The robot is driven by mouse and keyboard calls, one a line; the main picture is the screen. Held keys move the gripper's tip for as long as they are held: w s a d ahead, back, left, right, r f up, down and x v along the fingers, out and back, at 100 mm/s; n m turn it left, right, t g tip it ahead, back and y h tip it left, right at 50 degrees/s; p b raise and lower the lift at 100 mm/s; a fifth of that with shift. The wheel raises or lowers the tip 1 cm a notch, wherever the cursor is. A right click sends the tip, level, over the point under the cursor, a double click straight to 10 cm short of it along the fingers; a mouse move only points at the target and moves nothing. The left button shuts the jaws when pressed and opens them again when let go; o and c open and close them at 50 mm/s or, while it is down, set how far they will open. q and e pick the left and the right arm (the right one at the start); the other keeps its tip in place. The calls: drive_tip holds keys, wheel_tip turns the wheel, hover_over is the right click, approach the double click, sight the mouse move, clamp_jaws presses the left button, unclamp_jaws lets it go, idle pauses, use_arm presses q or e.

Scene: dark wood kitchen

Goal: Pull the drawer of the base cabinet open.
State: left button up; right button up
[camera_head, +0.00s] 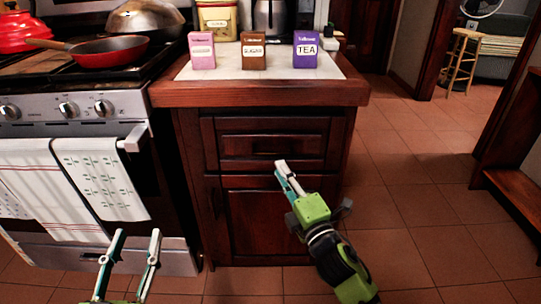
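The dark wood base cabinet (189,150) stands right of the stove. Its drawer (240,126) is at the top, above a panelled door (254,225), and its front looks flush with the cabinet. My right gripper (281,166) is in front of the cabinet, with its fingertips over the drawer's lower edge in the picture. Its fingers look close together, seen nearly edge-on; I cannot tell whether they touch the drawer or hold anything. My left gripper (136,238) is low in front of the stove, open and empty, with its fingers apart.
On the countertop (205,95) stand a pink box (202,50), a brown sugar box (253,51) and a purple tea box (305,49). The stove (70,105) with hanging towels (100,178) is at left. Tiled floor (420,200) is free at right, up to a wooden bench (515,190).

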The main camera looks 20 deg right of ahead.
sight(271, 154)
use_arm(q)
drive_tip(key=shift+s+d+r+t+h+b, duration=0.15)
drive_tip(key=shift+r+t, duration=0.3)
drive_tip(key=shift+r, duration=0.45)
drive_tip(key=shift+s+r+t+h+b, duration=0.25)
drive_tip(key=shift+r+t, duration=0.25)
drive_tip(key=shift+r, duration=0.45)
drive_tip(key=shift+s+d+r+t+h+b, duration=0.15)
drive_tip(key=shift+r+t, duration=0.3)
drive_tip(key=shift+r, duration=0.45)
use_arm(e)
drive_tip(key=shift+x, duration=3.85)
use_arm(q)
drive_tip(key=shift+a, duration=0.1)
use_arm(e)
clamp_jaws()
use_arm(q)
drive_tip(key=shift+s+f, duration=0.1)
use_arm(e)
drive_tip(key=shift+f, duration=0.1)
